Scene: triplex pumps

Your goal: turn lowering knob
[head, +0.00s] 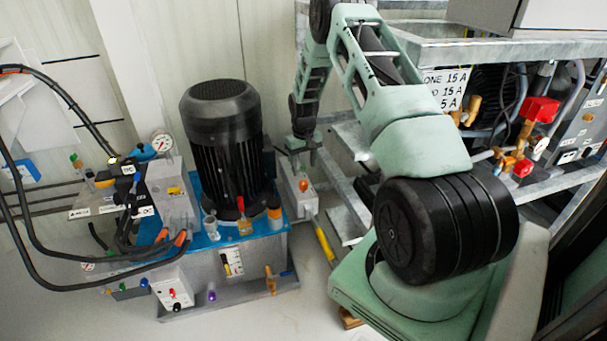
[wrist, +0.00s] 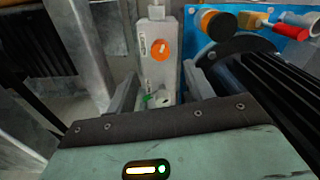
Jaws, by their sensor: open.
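A narrow grey control box (head: 298,196) stands right of the black motor, with an orange-red round knob (head: 304,185) on it. In the wrist view the box (wrist: 158,72) shows the orange knob (wrist: 160,49) on its face and a small green part (wrist: 149,98) lower down. My gripper (head: 303,160) is just above the box in the head view. In the wrist view my gripper (wrist: 160,88) is open, its fingers either side of the box's lower part, with nothing clearly held. Contact cannot be told. No readable label shows which knob is the lowering knob.
The black motor (head: 222,135) stands on a blue-topped pump unit (head: 240,232) close left of my gripper. A small white box with knobs (head: 173,288) and a purple knob (head: 211,295) are lower left. A grey metal frame (head: 480,50) stands right. Black hoses loop at far left.

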